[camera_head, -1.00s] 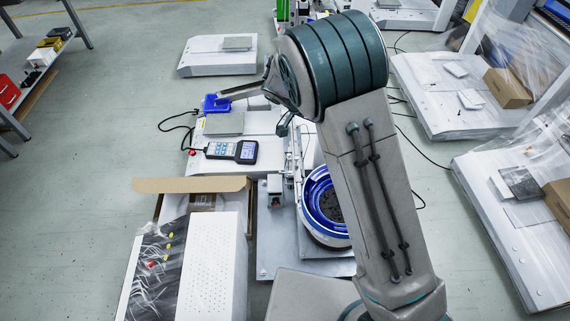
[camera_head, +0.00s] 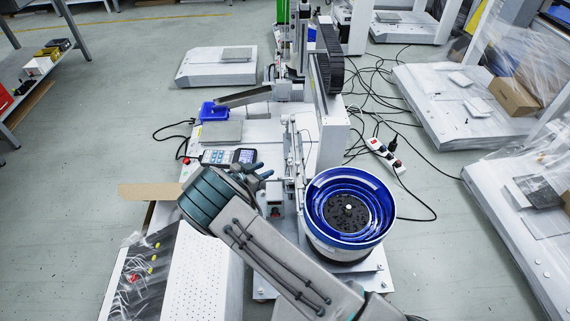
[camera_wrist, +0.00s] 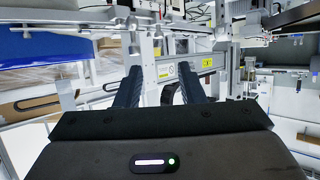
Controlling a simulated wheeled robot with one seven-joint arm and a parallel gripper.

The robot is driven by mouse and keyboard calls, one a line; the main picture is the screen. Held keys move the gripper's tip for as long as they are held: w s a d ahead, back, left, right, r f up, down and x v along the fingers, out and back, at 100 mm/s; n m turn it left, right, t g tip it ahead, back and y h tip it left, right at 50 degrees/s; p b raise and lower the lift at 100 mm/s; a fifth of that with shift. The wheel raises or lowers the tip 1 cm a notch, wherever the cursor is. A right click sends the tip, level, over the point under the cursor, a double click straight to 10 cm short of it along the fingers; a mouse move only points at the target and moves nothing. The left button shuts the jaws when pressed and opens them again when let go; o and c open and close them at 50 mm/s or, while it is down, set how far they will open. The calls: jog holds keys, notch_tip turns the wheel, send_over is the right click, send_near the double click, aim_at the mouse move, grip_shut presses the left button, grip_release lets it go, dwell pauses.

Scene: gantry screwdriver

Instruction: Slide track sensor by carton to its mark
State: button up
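My gripper (camera_head: 262,176) is raised near the feeder track, to the right of the hand-held controller. The wrist view shows its two dark fingers spread apart with nothing between them (camera_wrist: 160,84). A small grey block with a dark face (camera_head: 275,209), possibly the track sensor, stands beside the upright feeder track (camera_head: 292,165). My gripper is above and left of this block in the head view, apparently apart from it. The carton's brown flap (camera_head: 150,191) shows to the left, with the carton partly hidden behind my arm. I cannot make out the mark.
A blue bowl feeder (camera_head: 349,207) stands right of my arm. The hand-held controller (camera_head: 229,156) and a blue tray (camera_head: 214,110) lie on the machine base. A white perforated box (camera_head: 200,257) is at lower left. Cables and a power strip (camera_head: 385,155) lie on the floor at right.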

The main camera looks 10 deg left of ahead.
aim_at(289, 160)
jog(key=b+x, duration=0.3)
jog(key=x, duration=0.9)
jog(key=shift+d+f, duration=0.1)
jog(key=shift+f, duration=0.05)
grip_shut()
